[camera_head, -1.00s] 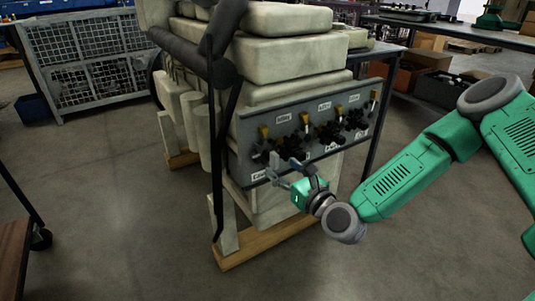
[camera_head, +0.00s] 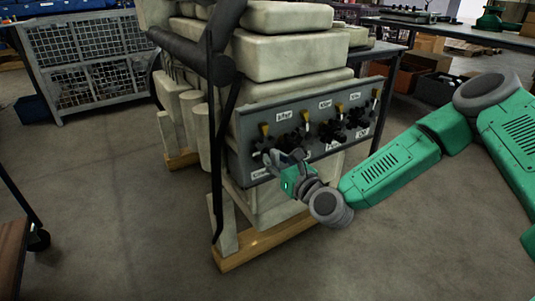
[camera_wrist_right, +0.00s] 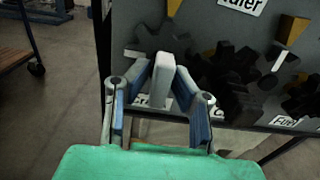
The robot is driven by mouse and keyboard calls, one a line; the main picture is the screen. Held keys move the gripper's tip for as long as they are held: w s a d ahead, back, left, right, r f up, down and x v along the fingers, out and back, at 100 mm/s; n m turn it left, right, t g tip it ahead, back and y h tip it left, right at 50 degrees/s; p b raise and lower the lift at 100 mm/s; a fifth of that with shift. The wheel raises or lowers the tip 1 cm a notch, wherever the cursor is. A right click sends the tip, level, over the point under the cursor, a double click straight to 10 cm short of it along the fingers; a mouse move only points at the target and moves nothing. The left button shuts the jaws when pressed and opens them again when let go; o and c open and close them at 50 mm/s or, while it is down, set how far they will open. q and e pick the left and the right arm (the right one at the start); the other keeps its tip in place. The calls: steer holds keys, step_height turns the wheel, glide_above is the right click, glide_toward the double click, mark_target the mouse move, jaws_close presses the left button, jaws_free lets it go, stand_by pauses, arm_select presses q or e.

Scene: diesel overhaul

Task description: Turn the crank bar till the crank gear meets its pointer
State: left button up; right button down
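The crank gear (camera_head: 261,145) is the dark leftmost gear on the grey panel (camera_head: 245,165), partly hidden by my gripper. Its yellow pointer (camera_head: 264,130) stands just above it. In the wrist view the crank gear (camera_wrist_right: 150,38) lies behind the fingertips, with a pointer (camera_wrist_right: 174,7) at the top. A pale crank bar (camera_wrist_right: 162,78) sticks out toward my right gripper (camera_wrist_right: 161,85). The two fingers lean inward and look closed on the bar from both sides. In the head view the right gripper (camera_head: 284,160) is at the panel's lower left. My left gripper is not in view.
More dark gears (camera_head: 330,131) with yellow pointers and white labels sit to the right on the panel. The pale engine (camera_head: 290,60) stands on wooden beams (camera_head: 260,243). A black pipe (camera_head: 210,66) hangs at its left. The floor in front is clear.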

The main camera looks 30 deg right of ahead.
steer(key=m+b, duration=0.1)
steer(key=b, duration=0.1)
steer(key=m+b, duration=0.1)
steer(key=shift+f+m+b, duration=0.25)
steer(key=shift+m+b, duration=0.15)
steer(key=shift+r+m, duration=0.1)
steer(key=shift+m, duration=0.2)
steer(key=shift+r, duration=0.15)
steer(key=m+b, duration=0.1)
steer(key=b, duration=0.1)
steer(key=shift+f+m+b, duration=0.25)
steer(key=shift+m+b, duration=0.05)
steer(key=shift+m, duration=0.1)
steer(key=shift+r+m+b, duration=0.1)
steer(key=shift+m+b, duration=0.2)
steer(key=shift+m, duration=0.3)
steer(key=shift+r+m, duration=0.15)
steer(key=shift+m, duration=0.25)
